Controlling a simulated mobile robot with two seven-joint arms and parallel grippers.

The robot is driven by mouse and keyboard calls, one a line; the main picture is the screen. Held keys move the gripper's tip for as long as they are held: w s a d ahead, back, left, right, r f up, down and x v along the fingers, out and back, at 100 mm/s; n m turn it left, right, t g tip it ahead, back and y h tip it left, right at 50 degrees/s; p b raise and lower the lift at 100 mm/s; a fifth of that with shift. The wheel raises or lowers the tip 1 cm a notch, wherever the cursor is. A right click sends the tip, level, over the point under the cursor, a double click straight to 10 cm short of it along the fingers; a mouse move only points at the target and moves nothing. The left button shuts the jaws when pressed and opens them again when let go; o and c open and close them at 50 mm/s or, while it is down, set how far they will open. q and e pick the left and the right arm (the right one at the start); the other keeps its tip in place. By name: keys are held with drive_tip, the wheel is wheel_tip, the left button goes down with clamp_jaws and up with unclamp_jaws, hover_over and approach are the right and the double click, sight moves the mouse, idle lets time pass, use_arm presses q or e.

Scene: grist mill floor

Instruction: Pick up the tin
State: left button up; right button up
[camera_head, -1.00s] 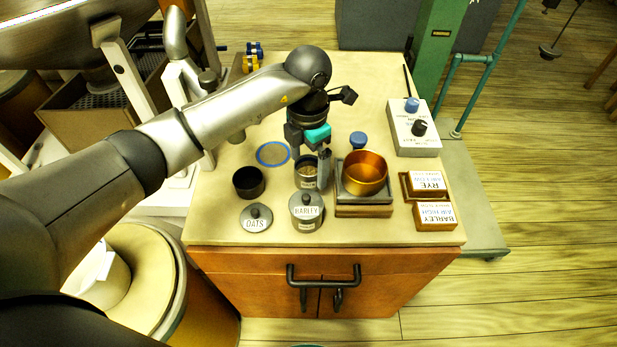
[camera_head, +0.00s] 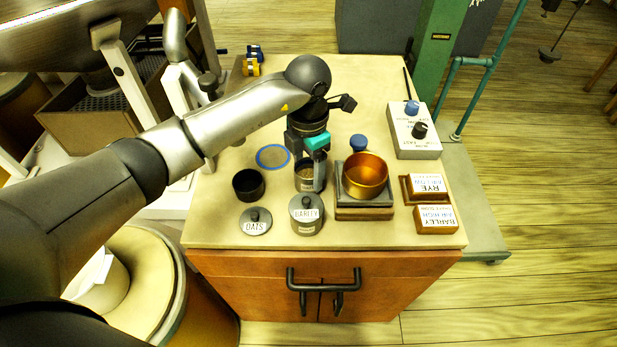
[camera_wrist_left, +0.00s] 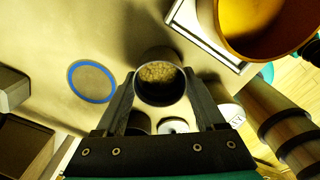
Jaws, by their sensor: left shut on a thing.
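An open grey metal tin (camera_head: 304,185) holds pale grain and stands upright near the middle of the bench. My left gripper (camera_head: 310,160) comes down on it from above, with one finger showing along its right side. In the left wrist view, the tin's round mouth (camera_wrist_left: 160,86) with grain inside sits between the two fingers, which are shut on it. I cannot tell whether its base is clear of the bench. A lidded tin marked BARLEY (camera_head: 306,215) stands just in front. A loose lid marked OATS (camera_head: 255,221) lies to the left. My right gripper is not in view.
A black cup (camera_head: 249,183) stands left of the tin. A copper bowl (camera_head: 365,174) on a scale is close on the right. A blue-ringed disc (camera_head: 273,156) lies behind left. Labelled wooden blocks (camera_head: 436,219) and a control box (camera_head: 414,132) are farther right.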

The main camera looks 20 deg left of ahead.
use_arm(q)
clamp_jaws()
drive_tip(key=shift+r, duration=0.1)
